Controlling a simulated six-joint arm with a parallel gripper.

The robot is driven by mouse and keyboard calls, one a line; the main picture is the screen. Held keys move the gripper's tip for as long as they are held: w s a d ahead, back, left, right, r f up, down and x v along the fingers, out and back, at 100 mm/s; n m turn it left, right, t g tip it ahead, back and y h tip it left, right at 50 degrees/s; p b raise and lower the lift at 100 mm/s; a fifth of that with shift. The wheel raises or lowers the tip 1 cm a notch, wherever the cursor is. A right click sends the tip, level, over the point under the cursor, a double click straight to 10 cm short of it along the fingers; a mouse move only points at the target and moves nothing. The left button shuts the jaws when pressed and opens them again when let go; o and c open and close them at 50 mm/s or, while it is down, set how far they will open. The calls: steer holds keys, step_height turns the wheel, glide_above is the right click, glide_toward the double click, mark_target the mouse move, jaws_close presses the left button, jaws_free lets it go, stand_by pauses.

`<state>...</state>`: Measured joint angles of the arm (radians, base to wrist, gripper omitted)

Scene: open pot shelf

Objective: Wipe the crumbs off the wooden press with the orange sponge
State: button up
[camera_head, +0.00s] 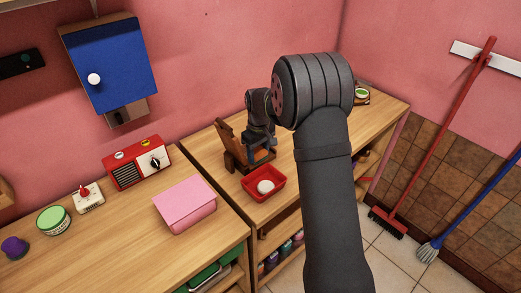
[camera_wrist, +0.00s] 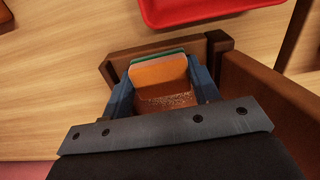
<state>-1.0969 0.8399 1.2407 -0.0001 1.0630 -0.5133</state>
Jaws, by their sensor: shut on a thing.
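The wooden press (camera_head: 232,143) stands on the right-hand wooden counter, a brown frame with an upright board. It also shows in the wrist view (camera_wrist: 270,92). My gripper (camera_wrist: 160,85) is down at the press, its blue fingers on either side of the orange sponge (camera_wrist: 160,72), shut on it. The sponge has a green layer along its far edge. Pale crumbs (camera_wrist: 172,100) lie on the brown wood of the press, just on the near side of the sponge. Whether the sponge touches the wood I cannot tell. In the head view my arm hides part of the counter.
A red tray (camera_head: 264,193) with a white round thing in it stands just in front of the press. A pink box (camera_head: 186,205) and a red radio (camera_head: 138,163) are on the left counter. A blue cabinet (camera_head: 112,65) hangs on the wall above.

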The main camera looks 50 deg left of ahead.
mark_target(245, 149)
steer(key=a, duration=0.3)
steer(key=shift+a+r, duration=0.1)
steer(key=shift+a, duration=2)
steer(key=shift+s+a, duration=0.1)
steer(key=shift+s, duration=0.2)
steer(key=shift+s+d, duration=0.15)
steer(key=shift+d, duration=0.5)
steer(key=shift+s+d, duration=0.15)
steer(key=shift+d, duration=3.2)
steer(key=shift+r, duration=3.9)
